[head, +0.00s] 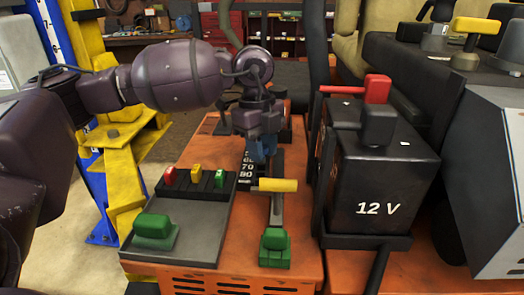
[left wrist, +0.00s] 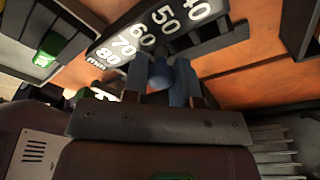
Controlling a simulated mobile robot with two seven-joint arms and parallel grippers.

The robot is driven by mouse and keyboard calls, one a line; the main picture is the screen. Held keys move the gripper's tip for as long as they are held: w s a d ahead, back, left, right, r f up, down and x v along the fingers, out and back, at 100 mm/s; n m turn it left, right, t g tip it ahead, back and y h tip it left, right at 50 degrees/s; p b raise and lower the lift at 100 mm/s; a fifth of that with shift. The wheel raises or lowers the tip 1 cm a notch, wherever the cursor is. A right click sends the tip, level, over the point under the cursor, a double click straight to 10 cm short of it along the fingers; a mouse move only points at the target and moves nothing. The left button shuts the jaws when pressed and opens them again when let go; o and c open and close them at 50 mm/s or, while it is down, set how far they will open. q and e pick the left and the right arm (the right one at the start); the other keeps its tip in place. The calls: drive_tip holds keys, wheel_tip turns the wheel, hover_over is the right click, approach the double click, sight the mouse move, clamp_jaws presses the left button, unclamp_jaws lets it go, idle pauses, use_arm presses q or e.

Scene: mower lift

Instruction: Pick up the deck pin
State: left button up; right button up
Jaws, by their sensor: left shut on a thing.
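The deck pin appears as a small blue rounded piece (left wrist: 160,74) between the fingers in the left wrist view; most of it is hidden. My left gripper (head: 262,152) points down over the orange deck and is shut on this blue piece. In the left wrist view the gripper's fingers (left wrist: 169,90) close around it from both sides. It is right beside the black scale plate (left wrist: 150,30) marked 40 to 80 mm. I cannot tell whether the pin is seated or lifted clear. My right gripper is not in view.
A lever with a yellow handle (head: 278,185) and a green base (head: 275,247) stands just in front of the gripper. A switch panel (head: 190,215) lies left. The 12 V box (head: 375,180) with a red handle (head: 377,88) stands right. A yellow and blue post (head: 88,50) rises at left.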

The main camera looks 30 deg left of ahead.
use_arm(q)
wheel_tip(320, 180, up, 20)
drive_tip(key=p, duration=0.2)
drive_tip(key=shift+f, duration=0.15)
idle(0.6)
